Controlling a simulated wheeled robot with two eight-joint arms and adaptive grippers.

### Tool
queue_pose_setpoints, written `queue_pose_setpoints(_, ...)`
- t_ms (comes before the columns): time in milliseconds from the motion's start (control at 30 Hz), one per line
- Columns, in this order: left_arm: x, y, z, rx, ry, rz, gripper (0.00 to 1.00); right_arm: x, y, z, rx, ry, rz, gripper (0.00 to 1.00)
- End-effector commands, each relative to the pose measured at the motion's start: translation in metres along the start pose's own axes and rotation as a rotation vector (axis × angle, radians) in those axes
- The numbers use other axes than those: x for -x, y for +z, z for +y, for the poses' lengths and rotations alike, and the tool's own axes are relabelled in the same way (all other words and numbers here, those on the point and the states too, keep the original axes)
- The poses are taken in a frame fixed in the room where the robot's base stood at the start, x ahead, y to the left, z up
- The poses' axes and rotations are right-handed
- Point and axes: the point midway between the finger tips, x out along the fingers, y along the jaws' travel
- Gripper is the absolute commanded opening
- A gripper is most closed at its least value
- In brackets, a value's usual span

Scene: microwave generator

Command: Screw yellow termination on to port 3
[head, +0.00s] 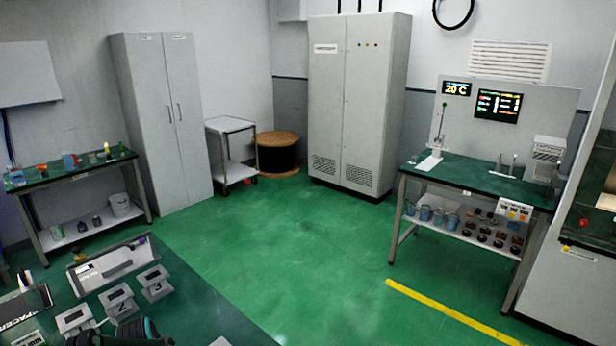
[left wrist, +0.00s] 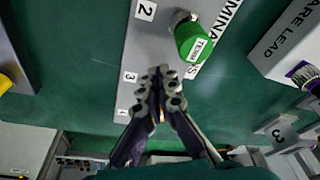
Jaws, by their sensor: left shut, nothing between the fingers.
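My left gripper (left wrist: 165,78) is shut and empty in the left wrist view, its fingertips over a grey strip (left wrist: 178,52) lettered "TERMINA...S" and numbered 2, 3 and 4. A green capped termination (left wrist: 194,42) sits on the strip just beyond the fingertips. A small yellow bit (left wrist: 161,116) shows between the fingers near label 4; most of it is hidden, so I cannot tell what it is. Another yellow piece (left wrist: 5,82) shows at the left edge. A grey block marked 3 (left wrist: 275,128) is at right. My right gripper is not in view.
A grey "SPARE LEAD" holder (left wrist: 285,40) with a purple-ringed connector (left wrist: 302,73) stands right of the strip. In the head view, several grey numbered blocks (head: 118,300) and a grey tray (head: 82,270) are on the near green bench (head: 205,310). Open green floor lies beyond.

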Motion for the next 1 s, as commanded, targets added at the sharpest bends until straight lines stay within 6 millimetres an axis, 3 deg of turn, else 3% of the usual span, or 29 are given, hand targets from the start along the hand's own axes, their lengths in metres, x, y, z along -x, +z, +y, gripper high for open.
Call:
queue_pose_setpoints(500, 0.055, -0.014, 0.0, 0.0, 0.0, -0.001, 0.0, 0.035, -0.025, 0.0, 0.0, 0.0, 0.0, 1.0)
queue_pose_setpoints(867, 0.058, -0.015, 0.001, 0.0, 0.0, -0.001, 0.0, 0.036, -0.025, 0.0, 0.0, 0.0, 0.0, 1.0)
queue_pose_setpoints(1000, 0.072, -0.017, 0.011, 0.005, -0.011, 0.012, 0.0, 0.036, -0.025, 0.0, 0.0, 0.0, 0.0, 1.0)
